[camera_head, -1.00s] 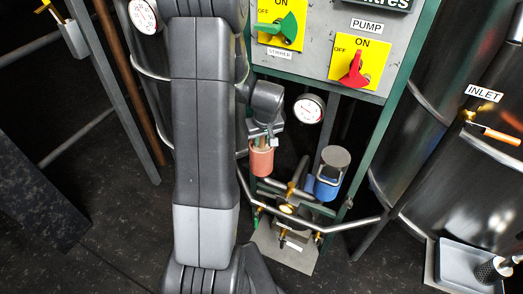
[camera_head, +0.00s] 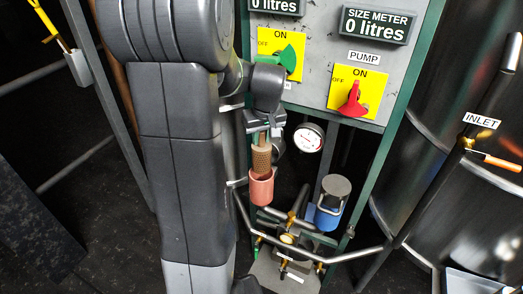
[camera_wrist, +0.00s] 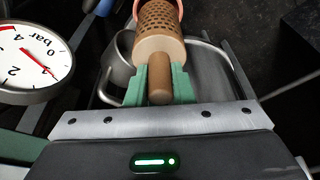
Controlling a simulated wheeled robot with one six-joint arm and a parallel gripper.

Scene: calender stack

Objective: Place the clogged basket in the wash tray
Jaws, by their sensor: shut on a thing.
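The clogged basket (camera_head: 262,160) is a brown perforated cylinder with a plain knob on top. It stands upright, its upper part showing above a salmon-pink cup (camera_head: 261,190) and its lower end hidden inside. My gripper (camera_head: 263,128) is above it, shut on the knob. In the wrist view the green fingers of my gripper (camera_wrist: 160,87) clasp the knob, with the holes of the basket (camera_wrist: 160,20) beyond. A grey tray (camera_head: 478,285), which looks like the wash tray, is at the bottom right, mostly cut off by the picture edge.
A blue cup with a grey lid (camera_head: 332,195) stands right of the pink cup. Pipes and a bent rail (camera_head: 345,254) run below. A gauge (camera_head: 308,138) and the switch panel (camera_head: 330,60) are close by. A dark tank (camera_head: 450,160) stands at right.

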